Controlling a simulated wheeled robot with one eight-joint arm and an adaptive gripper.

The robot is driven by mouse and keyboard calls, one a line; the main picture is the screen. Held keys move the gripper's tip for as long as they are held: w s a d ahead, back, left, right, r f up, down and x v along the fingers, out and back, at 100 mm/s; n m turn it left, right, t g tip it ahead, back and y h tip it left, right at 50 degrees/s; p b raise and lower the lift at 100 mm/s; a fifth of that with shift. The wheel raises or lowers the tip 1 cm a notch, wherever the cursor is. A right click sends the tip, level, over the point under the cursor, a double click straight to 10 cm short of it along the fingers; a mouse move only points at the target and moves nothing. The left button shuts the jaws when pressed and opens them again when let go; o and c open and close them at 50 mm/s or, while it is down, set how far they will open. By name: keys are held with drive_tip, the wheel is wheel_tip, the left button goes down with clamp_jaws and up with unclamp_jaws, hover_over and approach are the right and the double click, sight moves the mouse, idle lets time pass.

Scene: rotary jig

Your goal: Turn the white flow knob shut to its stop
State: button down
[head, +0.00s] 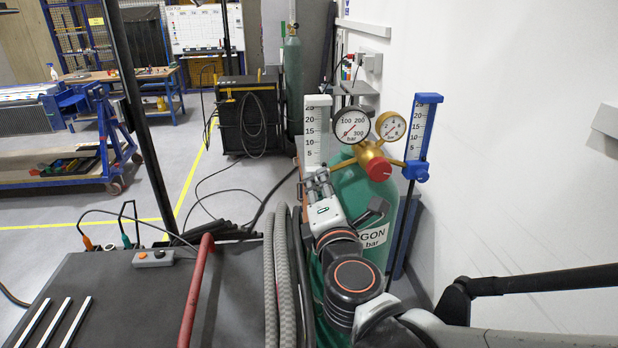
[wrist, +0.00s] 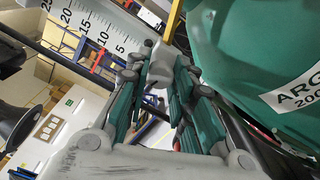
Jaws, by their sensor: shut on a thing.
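The white flowmeter (head: 317,130) with its scale stands to the left of the gauges in the head view. Its scale also shows at the upper left of the wrist view (wrist: 95,30). My gripper (head: 317,181) is at the foot of this flowmeter. In the wrist view its teal-padded fingers (wrist: 158,88) are shut on the white flow knob (wrist: 159,67), which shows between their tips. My gripper hides most of the knob in the head view. How far the knob is turned cannot be told.
A green argon cylinder (head: 345,185) stands close beside my gripper. It carries a brass regulator with a red knob (head: 379,169), two round gauges and a blue flowmeter (head: 424,125) with a blue knob (head: 416,171). A white wall is on the right. Grey hoses (head: 281,265) hang in front.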

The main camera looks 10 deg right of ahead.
drive_tip(key=m, duration=1)
drive_tip(key=shift+m, duration=2.3)
drive_tip(key=c, duration=1.4)
unclamp_jaws()
drive_tip(key=shift+o, duration=0.2)
drive_tip(key=shift+s, duration=0.2)
drive_tip(key=s, duration=1.1)
drive_tip(key=shift+s, duration=0.35)
